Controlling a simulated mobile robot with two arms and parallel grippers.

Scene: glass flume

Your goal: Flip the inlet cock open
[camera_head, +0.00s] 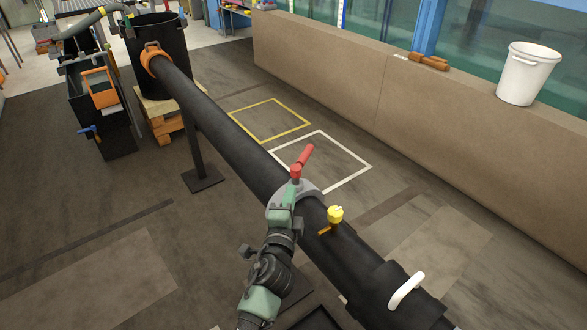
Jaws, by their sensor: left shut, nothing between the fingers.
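A red lever handle (304,156) stands out above the long black pipe (222,122), slanting up to the right from a red hub. A yellow knob (335,214) with a small orange lever sits further down the pipe. I cannot tell by marking which fitting is the inlet cock. My left gripper (294,182), on a green and black arm coming up from below, is shut and empty at the base of the red lever, over a grey collar. The fingertips are small and partly hidden, so contact with the lever cannot be told. My right gripper is not in view.
A white curved handle (406,290) sits on the pipe at lower right. The pipe runs to a black drum (157,52) on a wooden pallet, with an orange clamp (153,56). A beige wall (330,62) carries a white bucket (527,74). Yellow and white floor squares are empty.

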